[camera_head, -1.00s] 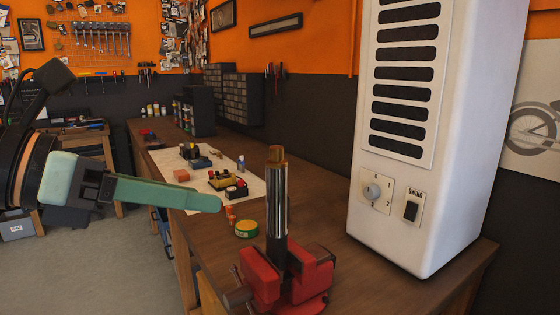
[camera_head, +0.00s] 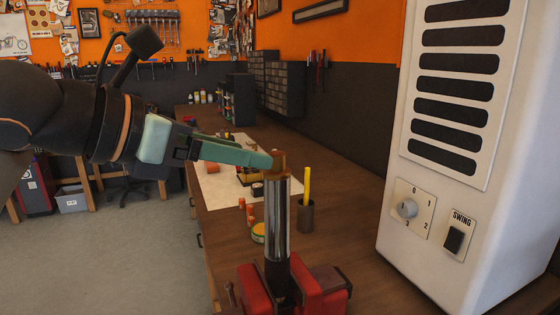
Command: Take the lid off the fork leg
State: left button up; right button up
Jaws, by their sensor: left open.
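The fork leg (camera_head: 277,222) is a shiny metal tube standing upright in the red vise (camera_head: 326,302). Its brownish lid (camera_head: 281,158) sits on the top end. My left gripper (camera_head: 270,160) comes in from the left with its green fingers level with the lid. It is open, and the fingertips overlap the lid's left side in this view. The fingers are seen nearly edge-on, so I cannot tell whether they touch the lid or stand around it. My right gripper is not in view.
A tall white appliance (camera_head: 395,210) stands at the right of the wooden bench (camera_head: 352,190). A pot (camera_head: 306,218) with a yellow stick stands behind the fork leg.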

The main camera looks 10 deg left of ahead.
aim_at(273, 154)
pick_arm(q)
jog(key=x, duration=0.2)
jog(key=p+x, duration=0.1)
jog(key=x, duration=0.1)
jog(key=p+x, duration=0.1)
jog(key=x, duration=0.2)
jog(key=shift+w+a, duration=0.25)
jog(key=shift+w+d+f, duration=0.15)
jog(key=shift+w+d, duration=0.1)
jog(key=shift+w, duration=0.05)
grip_shut()
